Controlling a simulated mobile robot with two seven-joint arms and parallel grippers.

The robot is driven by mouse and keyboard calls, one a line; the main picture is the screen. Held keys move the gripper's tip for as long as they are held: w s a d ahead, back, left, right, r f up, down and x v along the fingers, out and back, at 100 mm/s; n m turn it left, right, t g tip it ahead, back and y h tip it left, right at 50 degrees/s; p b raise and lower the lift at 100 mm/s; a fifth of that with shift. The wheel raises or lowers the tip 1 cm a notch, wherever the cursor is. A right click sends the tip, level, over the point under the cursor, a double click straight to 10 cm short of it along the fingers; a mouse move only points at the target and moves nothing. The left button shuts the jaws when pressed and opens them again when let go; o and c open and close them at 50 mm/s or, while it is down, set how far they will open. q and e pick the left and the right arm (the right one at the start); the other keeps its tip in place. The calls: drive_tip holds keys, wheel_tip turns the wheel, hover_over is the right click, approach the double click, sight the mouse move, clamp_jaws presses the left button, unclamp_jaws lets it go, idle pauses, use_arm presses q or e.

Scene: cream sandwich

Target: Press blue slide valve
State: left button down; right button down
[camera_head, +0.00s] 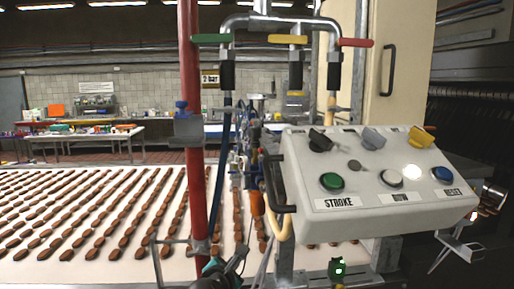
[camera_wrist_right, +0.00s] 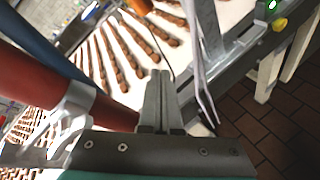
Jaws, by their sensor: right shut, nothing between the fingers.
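A small blue knob (camera_head: 181,105) tops a fitting on the red upright pipe (camera_head: 194,70) in the head view; I cannot tell whether it is the blue slide valve. Other small blue parts (camera_head: 250,132) sit behind the panel's left side. My right gripper (camera_head: 238,262) appears low in the head view, beside the foot of the red pipe. In the right wrist view its fingers (camera_wrist_right: 160,78) are together and empty, with the red pipe (camera_wrist_right: 65,80) to their left. No blue valve shows clearly between or at the fingertips. My left gripper is not in view.
A white control panel (camera_head: 390,205) with green, white and blue buttons stands at right. Overhead pipes carry green, yellow and red handles (camera_head: 355,42). A white conveyor (camera_head: 80,270) with rows of brown biscuits fills the left. A metal frame (camera_wrist_right: 235,65) lies close right of my fingers.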

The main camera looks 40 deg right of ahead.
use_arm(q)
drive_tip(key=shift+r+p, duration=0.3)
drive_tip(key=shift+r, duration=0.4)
use_arm(e)
drive_tip(key=w+d+r+n+h, duration=0.2)
drive_tip(key=r, duration=0.7)
drive_tip(key=w+d+r+n+h, duration=0.1)
drive_tip(key=d+r+n+h, duration=0.1)
drive_tip(key=r, duration=0.8)
drive_tip(key=shift+w+r+n+h, duration=0.35)
drive_tip(key=shift+n+h, duration=0.15)
drive_tip(key=shift+n, duration=0.3)
drive_tip(key=shift+a, duration=0.1)
